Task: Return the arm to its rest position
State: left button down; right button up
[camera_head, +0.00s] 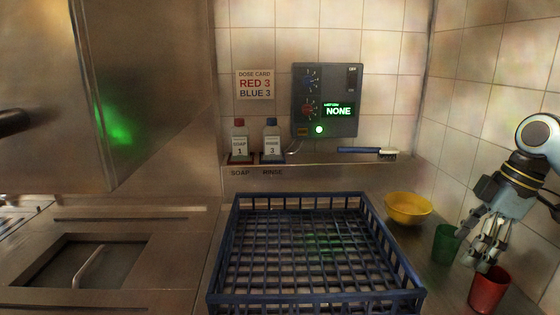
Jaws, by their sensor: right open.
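My right arm comes in from the right edge of the head view. Its gripper (482,245) points down over the counter at the right, with its fingers apart and nothing between them that I can make out. A green cup (444,243) stands just left of the fingers, partly behind them. A red cup (489,290) stands just in front of and below the fingertips. I cannot tell whether the fingers touch either cup. My left gripper is not in view.
An empty blue rack (229,262) fills the counter's middle. A yellow bowl (408,208) sits beside it. A steel hood (145,90) stands left.

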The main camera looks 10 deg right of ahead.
jog(key=s+a+f+m+h, duration=0.2)
jog(key=s+a+f+m, duration=0.2)
jog(key=s+a+f, duration=0.6)
jog(key=s+a+r+m+t+h, duration=0.1)
jog(key=s+a+r+m, duration=0.2)
jog(key=s, duration=0.4)
jog(key=s+a+r+m+t+h, duration=0.1)
jog(key=s+a+m, duration=0.25)
jog(key=s, duration=0.35)
jog(key=s+d+f+m+g+b, duration=0.2)
jog(key=f+b, duration=0.6)
jog(key=f, duration=2.6)
pick_arm(q)
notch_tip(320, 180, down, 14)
jog(key=b, duration=0.6)
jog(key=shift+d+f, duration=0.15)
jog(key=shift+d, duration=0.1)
pick_arm(e)
jog(key=s+d+f, duration=0.2)
jog(key=s+f, duration=1.6)
jog(key=f, duration=0.3)
jog(key=shift+d+f+n+g, duration=0.15)
jog(key=shift+f+n+g, duration=0.15)
jog(key=shift+n+g, duration=0.1)
